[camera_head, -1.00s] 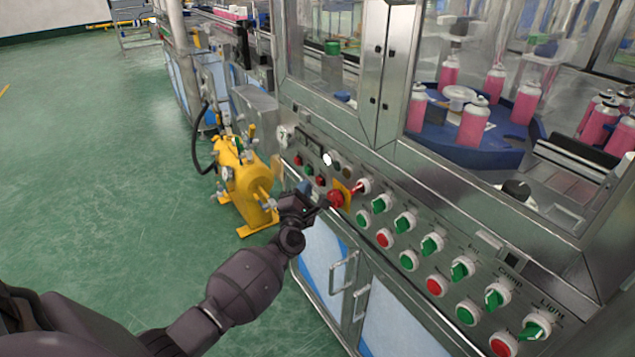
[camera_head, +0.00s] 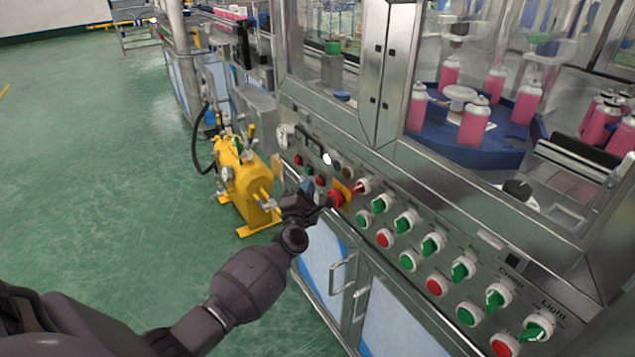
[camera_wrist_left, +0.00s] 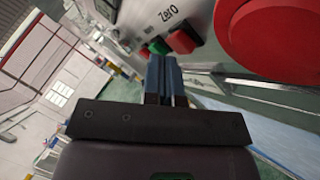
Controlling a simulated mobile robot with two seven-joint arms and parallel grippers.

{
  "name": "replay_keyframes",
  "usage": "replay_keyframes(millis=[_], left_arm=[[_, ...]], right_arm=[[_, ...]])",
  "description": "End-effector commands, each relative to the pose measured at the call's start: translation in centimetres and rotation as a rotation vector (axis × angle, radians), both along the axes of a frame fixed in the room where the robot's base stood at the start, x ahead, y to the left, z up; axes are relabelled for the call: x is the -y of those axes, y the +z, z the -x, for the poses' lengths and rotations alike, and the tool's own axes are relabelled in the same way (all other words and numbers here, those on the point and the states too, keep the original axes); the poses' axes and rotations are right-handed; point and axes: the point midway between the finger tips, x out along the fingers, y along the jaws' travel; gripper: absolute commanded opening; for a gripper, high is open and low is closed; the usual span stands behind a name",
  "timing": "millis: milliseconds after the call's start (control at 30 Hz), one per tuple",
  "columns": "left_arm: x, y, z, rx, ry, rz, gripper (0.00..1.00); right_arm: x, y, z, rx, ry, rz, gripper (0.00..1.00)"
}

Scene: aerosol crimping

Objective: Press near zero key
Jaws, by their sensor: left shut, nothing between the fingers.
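The label "Zero" (camera_wrist_left: 168,14) shows on the panel in the left wrist view. Beside it are a small red key (camera_wrist_left: 183,41) and a green key (camera_wrist_left: 158,47). In the head view the small red key (camera_head: 320,181) sits left of the large red stop knob (camera_head: 335,199). My left gripper (camera_head: 322,203) is shut and empty, close to the panel by these keys. In the left wrist view its fingertips (camera_wrist_left: 163,57) lie just below the green and red keys in the picture; I cannot tell if they touch. My right gripper is not in view.
The large red knob (camera_wrist_left: 275,38) is close to the fingers on the right. Several green switches and red and green buttons (camera_head: 409,261) continue along the panel. Cabinet door handles (camera_head: 341,272) stick out below. A yellow machine (camera_head: 247,188) stands on the floor at left.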

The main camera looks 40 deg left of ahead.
Motion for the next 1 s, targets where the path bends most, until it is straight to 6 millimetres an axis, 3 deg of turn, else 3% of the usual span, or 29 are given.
replay_keyframes(millis=[1000], left_arm=[[0.29, 0.03, -0.73, 0.0, 0.0, 0.0, 0.0]], right_arm=[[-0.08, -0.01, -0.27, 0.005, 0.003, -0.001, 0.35]])
